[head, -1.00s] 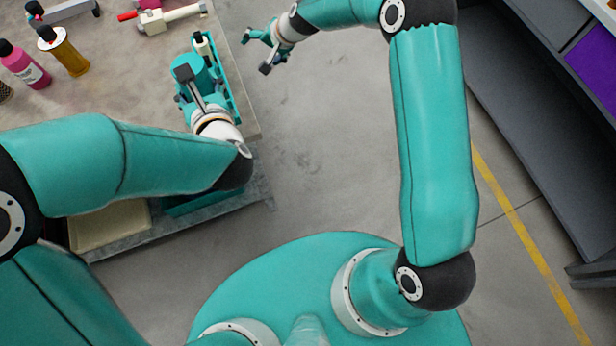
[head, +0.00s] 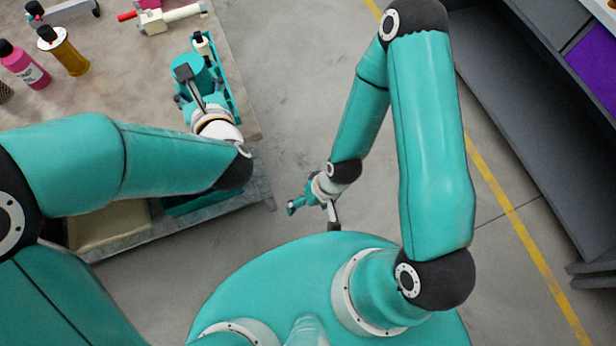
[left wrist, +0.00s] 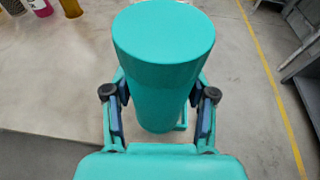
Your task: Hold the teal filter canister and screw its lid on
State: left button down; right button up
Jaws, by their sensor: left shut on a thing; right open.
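The teal filter canister (head: 209,76) is near the right edge of the table, partly hidden by my left gripper (head: 190,88). In the left wrist view the canister (left wrist: 160,108) stands between the fingers of my left gripper (left wrist: 160,98), which is shut on it. A wider, flat-topped teal lid (left wrist: 163,35) sits on the canister's upper end; I cannot tell how tightly. My right gripper (head: 313,212) is open and empty over the floor, well away from the canister, close to my base.
A teal rack (head: 227,85) with a pale cylinder lies right beside the canister. A pink bottle (head: 24,66) and an amber bottle (head: 65,53) stand at the table's left. Grey shelving (head: 520,110) stands right; floor between is clear.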

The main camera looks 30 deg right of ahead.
pick_arm(q)
jog(key=w+a+f, duration=0.1)
jog(key=a+f, duration=0.1)
jog(key=a, duration=0.8)
jog(key=w+a+f, duration=0.1)
jog(key=a+f, duration=0.1)
jog(key=a, duration=0.7)
jog(key=shift+w+a+f, duration=0.2)
jog(key=shift+w+a, duration=0.15)
jog(key=shift+a, duration=0.05)
